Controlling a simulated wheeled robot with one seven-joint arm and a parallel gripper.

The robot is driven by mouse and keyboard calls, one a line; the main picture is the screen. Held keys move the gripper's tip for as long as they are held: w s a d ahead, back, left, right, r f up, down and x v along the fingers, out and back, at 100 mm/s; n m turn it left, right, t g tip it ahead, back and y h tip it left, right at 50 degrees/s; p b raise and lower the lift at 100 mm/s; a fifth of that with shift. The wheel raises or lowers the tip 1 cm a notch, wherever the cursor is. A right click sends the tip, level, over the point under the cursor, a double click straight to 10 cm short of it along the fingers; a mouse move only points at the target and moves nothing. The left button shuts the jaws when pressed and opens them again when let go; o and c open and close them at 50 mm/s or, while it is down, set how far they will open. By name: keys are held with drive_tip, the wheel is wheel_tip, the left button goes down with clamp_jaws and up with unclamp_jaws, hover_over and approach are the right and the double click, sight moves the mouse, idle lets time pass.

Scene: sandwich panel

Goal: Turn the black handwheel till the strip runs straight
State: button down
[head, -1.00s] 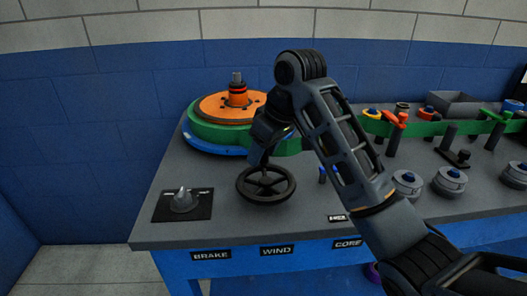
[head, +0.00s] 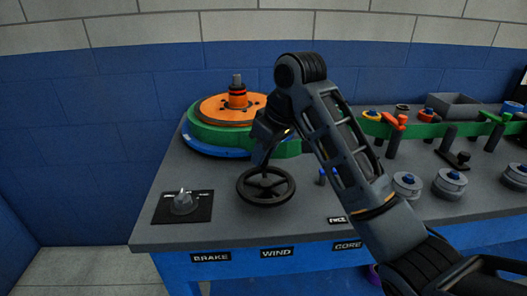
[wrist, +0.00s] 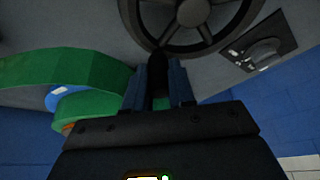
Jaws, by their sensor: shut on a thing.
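The black handwheel (head: 266,199) lies flat above the grey bench, over the WIND label; its rim and spokes also show in the wrist view (wrist: 192,13). My gripper (head: 262,164) is at the far side of the wheel. In the wrist view its two fingers (wrist: 159,82) are shut on a dark upright piece at the wheel's rim, which looks like its handle. The green strip (head: 287,147) runs from the orange-topped reel (head: 225,108) rightward behind my arm, which hides part of it. The strip also shows at left in the wrist view (wrist: 65,70).
A brake knob (head: 183,203) on a black plate sits left of the wheel. Several grey round parts, such as one at right (head: 450,182), and red and black levers stand to the right. A grey tray (head: 455,105) is at the back.

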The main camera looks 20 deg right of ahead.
sight(281, 170)
drive_tip(key=shift+r, duration=0.1)
drive_tip(key=m+p, duration=0.1)
drive_tip(key=p, duration=0.2)
drive_tip(key=shift+s+d+r+m+h, duration=0.15)
drive_tip(key=shift+s+d+m+h, duration=0.15)
drive_tip(key=shift+d+m, duration=0.1)
drive_tip(key=m+p, duration=0.1)
drive_tip(key=p, duration=0.1)
drive_tip(key=s+d+m+h+p, duration=0.1)
drive_tip(key=m+p, duration=0.1)
drive_tip(key=p, duration=0.1)
drive_tip(key=shift+d+p, duration=0.15)
drive_tip(key=shift+p, duration=0.15)
drive_tip(key=m+p, duration=0.2)
drive_tip(key=s+d+m+h+p, duration=0.1)
drive_tip(key=p, duration=0.1)
drive_tip(key=shift+s+m+h, duration=0.1)
drive_tip(key=shift+m+h, duration=0.2)
drive_tip(key=shift+m, duration=0.1)
drive_tip(key=shift+s+d+f+m+h+p, duration=0.25)
drive_tip(key=shift+s+m+h+p, duration=0.2)
drive_tip(key=shift+m+p, duration=0.7)
drive_tip(key=c, duration=0.9)
unclamp_jaws()
drive_tip(key=shift+c, duration=0.2)
